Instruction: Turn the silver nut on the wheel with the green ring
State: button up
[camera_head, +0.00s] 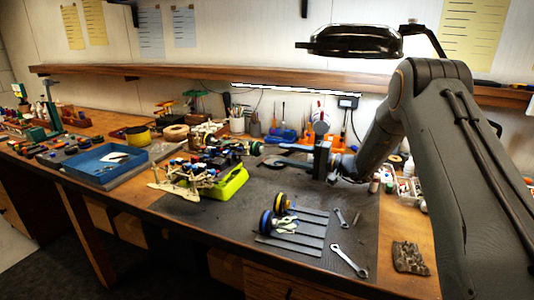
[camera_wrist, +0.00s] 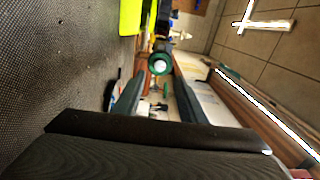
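In the wrist view the wheel with the green ring (camera_wrist: 160,57) faces me, with a bright silver nut (camera_wrist: 159,67) at its centre. It appears just beyond and between the fingertips of my gripper (camera_wrist: 160,90), which is open with nothing between its fingers. I cannot tell the exact gap to the nut. In the head view my gripper (camera_head: 273,154) points left, level with the side of the car (camera_head: 198,172). The car rests on a yellow-green stand (camera_head: 232,184). The nut is too small to make out in the head view.
Loose wheels, one blue-rimmed (camera_head: 265,222) and one yellow-rimmed (camera_head: 281,204), stand on the dark mat near grey strips. A wrench (camera_head: 349,261) lies to the right. A blue tray (camera_head: 105,166) is left of the car. A wooden shelf (camera_head: 290,88) runs above the bench.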

aim_at(263, 150)
jog(key=p+x, duration=0.2)
jog(key=x, duration=0.5)
jog(key=shift+a, duration=0.2)
grip_shut()
